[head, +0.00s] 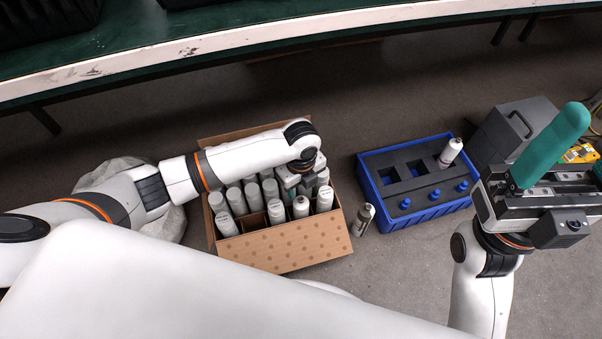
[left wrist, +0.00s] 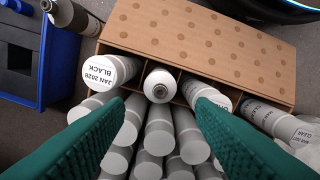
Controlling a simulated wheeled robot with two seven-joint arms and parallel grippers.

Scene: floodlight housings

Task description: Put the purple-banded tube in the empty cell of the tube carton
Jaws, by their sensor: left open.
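The tube carton (head: 292,246) is a brown cardboard box on the floor, with several white and grey tubes upright in it. A dark gap in its front row, left of centre, looks like an empty cell (head: 251,218). My left gripper (head: 294,182) is open, pointing down over the carton's right half. In the left wrist view, a nozzle-up tube (left wrist: 160,86) shows between its teal fingers; I cannot tell whether they touch it. I see no purple band on any tube. My right gripper (head: 545,155) is raised at right; its teal fingers overlap, so its opening is unclear.
A blue crate (head: 425,212) with a dark foam insert holds one white tube (head: 451,152) and several blue-capped items. A grey case (head: 512,128) stands behind my right gripper. A green bench crosses the back.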

